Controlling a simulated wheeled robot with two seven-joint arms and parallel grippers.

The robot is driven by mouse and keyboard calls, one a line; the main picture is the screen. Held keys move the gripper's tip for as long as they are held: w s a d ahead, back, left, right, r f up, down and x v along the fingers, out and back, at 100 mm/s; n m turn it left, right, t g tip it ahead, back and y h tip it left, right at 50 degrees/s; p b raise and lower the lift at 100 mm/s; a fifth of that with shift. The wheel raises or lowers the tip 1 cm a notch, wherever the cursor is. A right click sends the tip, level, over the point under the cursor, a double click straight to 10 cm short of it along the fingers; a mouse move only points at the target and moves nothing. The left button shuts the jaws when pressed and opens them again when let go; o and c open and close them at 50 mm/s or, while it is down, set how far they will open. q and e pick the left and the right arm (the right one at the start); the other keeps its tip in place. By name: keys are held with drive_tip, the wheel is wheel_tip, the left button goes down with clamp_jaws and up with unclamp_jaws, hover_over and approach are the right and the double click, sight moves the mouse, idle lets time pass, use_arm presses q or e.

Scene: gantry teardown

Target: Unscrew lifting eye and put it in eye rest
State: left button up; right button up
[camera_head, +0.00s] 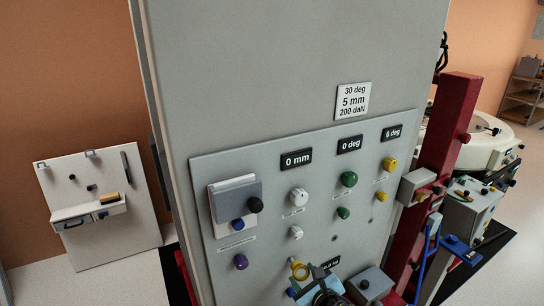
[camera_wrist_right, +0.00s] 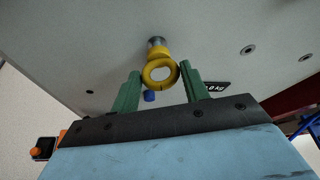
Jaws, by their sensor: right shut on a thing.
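The lifting eye (camera_head: 300,270) is a yellow ring at the lower part of the grey panel. In the right wrist view the yellow ring (camera_wrist_right: 147,74) hangs from a collar and a short metal shank that meets the panel face. My right gripper (camera_wrist_right: 162,82) has its green fingers on either side of the ring, shut on it. In the head view my right gripper (camera_head: 305,279) reaches up from the bottom edge to the eye. How far the shank is screwed in cannot be told. My left gripper is not in view. I cannot make out which thing is the eye rest.
The panel (camera_head: 270,200) carries several knobs, displays and a hinged cover (camera_head: 236,197). A red column (camera_head: 447,130) stands to its right, with a cluttered machine (camera_head: 472,215) beyond. A white board with a small shelf (camera_head: 88,210) stands at the left. Open floor lies between board and panel.

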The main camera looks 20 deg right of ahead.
drive_tip(key=shift+s+d+p, duration=0.15)
drive_tip(key=shift+s+p, duration=0.1)
drive_tip(key=shift+s, duration=1.2)
drive_tip(key=shift+s+d+p, duration=0.1)
drive_tip(key=shift+s+p, duration=0.15)
drive_tip(key=shift+s, duration=1.2)
